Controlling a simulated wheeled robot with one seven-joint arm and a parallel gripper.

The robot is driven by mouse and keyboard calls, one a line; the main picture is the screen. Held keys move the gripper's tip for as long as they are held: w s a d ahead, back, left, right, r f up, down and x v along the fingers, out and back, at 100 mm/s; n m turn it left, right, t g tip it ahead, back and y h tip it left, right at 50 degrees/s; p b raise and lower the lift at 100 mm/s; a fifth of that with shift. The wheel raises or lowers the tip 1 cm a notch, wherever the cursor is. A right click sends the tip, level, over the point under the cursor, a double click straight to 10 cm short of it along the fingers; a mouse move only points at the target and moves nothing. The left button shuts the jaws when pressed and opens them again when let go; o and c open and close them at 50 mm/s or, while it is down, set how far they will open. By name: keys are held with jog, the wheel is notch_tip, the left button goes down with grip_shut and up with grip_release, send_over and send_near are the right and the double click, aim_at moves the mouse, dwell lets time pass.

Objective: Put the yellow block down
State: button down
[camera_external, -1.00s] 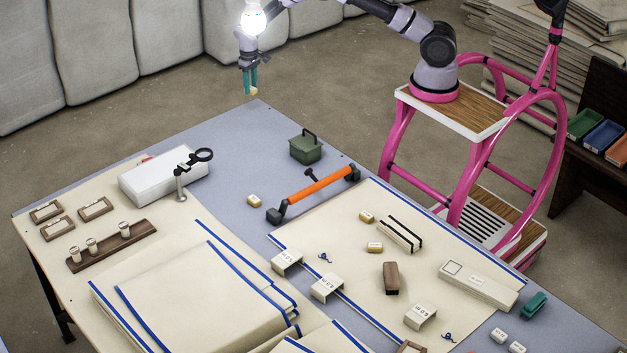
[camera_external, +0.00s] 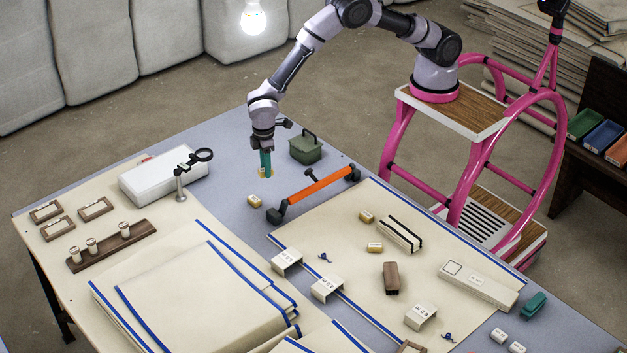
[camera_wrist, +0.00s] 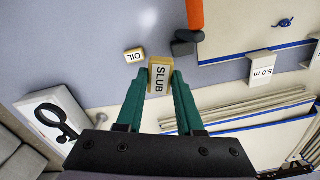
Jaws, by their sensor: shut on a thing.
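My gripper (camera_wrist: 160,85) has green fingers and is shut on a yellow block (camera_wrist: 160,76) labelled SLUB, in the middle of the wrist view. In the external view my gripper (camera_external: 265,172) points down over the grey-blue table top, left of the green box. Only a small yellow edge of the held block shows there, beside the fingertips. I cannot tell whether the block touches the table. A second small yellow block (camera_external: 254,201) lies on the table just in front of it; in the wrist view this block (camera_wrist: 134,55) reads OIL.
An orange-handled bar (camera_external: 318,186) lies to the right. The green box (camera_external: 306,149) stands behind it. A white box (camera_external: 150,183) and a magnifier on a stand (camera_external: 181,180) are at the left. Bare table lies between them. Folded cream cloths (camera_external: 205,295) lie in front.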

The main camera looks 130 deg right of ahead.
jog(key=a+n, duration=0.4)
jog(key=a, duration=1.2)
send_over(299, 237)
notch_tip(299, 237, down, 10)
jog(key=shift+f, duration=0.2)
jog(key=shift+d+f, duration=0.1)
jog(key=shift+f, duration=2.2)
jog(key=shift+f, duration=0.1)
jog(key=c, duration=0.5)
grip_release()
jog(key=shift+c, duration=0.2)
